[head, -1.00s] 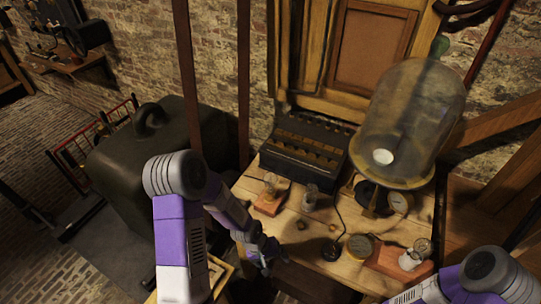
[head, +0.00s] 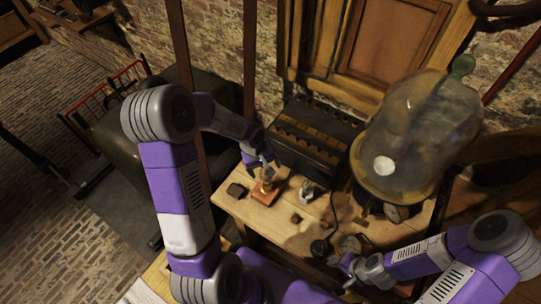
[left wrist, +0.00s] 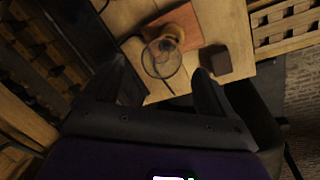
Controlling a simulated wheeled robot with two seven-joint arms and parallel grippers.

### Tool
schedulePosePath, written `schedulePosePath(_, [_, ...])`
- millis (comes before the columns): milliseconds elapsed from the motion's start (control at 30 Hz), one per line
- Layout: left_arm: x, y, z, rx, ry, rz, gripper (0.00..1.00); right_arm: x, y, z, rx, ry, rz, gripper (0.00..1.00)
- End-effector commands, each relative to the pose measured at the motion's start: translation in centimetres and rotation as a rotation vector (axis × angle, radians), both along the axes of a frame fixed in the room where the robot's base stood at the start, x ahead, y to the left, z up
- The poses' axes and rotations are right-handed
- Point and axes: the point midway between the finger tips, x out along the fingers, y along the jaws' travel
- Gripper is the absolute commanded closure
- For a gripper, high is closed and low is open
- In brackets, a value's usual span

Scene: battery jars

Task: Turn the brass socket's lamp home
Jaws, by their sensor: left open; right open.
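A clear glass lamp stands in a brass-coloured socket (head: 267,186) on a reddish wooden block (head: 262,195) at the table's left. In the left wrist view the lamp's glass (left wrist: 160,60) shows from above, over the block (left wrist: 187,24). My left gripper (head: 263,162) is open just above this lamp. In the wrist view its fingers (left wrist: 164,74) stand either side of the glass, with no clear contact. How deep the lamp sits cannot be seen. My right gripper (head: 350,275) is open and empty near the table's front right.
A small dark block (head: 237,190) lies left of the lamp and also shows in the left wrist view (left wrist: 215,60). Another small glass piece (head: 307,190) stands to the right. A dark slotted case (head: 315,137) and a large glass jar (head: 415,125) stand behind.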

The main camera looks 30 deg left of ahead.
Motion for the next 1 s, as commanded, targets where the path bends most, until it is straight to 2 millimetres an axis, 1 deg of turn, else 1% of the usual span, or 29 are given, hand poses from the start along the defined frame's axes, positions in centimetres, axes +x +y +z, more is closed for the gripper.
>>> schedulePosePath(300, [0.6,-0.7,-4.5,-0.001,0.004,-0.004,0.15,0.0,0.0,-0.3,0.000,0.001,0.000,0.57])
schedulePosePath(500, [0.9,-1.0,-6.6,-0.001,0.001,-0.002,0.15,0.0,0.0,-0.5,0.000,0.000,0.000,0.57])
schedulePosePath(667, [1.0,-1.0,-7.1,0.000,0.000,-0.002,0.15,0.0,0.0,-0.5,0.000,0.000,0.000,0.57])
schedulePosePath(867, [1.0,-1.0,-7.1,0.000,-0.001,-0.002,0.15,0.0,0.0,-0.5,0.000,0.000,0.000,0.57])
schedulePosePath(967, [1.0,-1.0,-7.1,0.000,0.000,-0.002,0.29,0.0,0.0,-0.5,0.000,0.000,0.000,0.57])
schedulePosePath(1000, [1.0,-1.0,-7.1,0.000,-0.001,-0.002,0.35,0.0,0.0,-0.5,0.000,0.000,0.000,0.57])
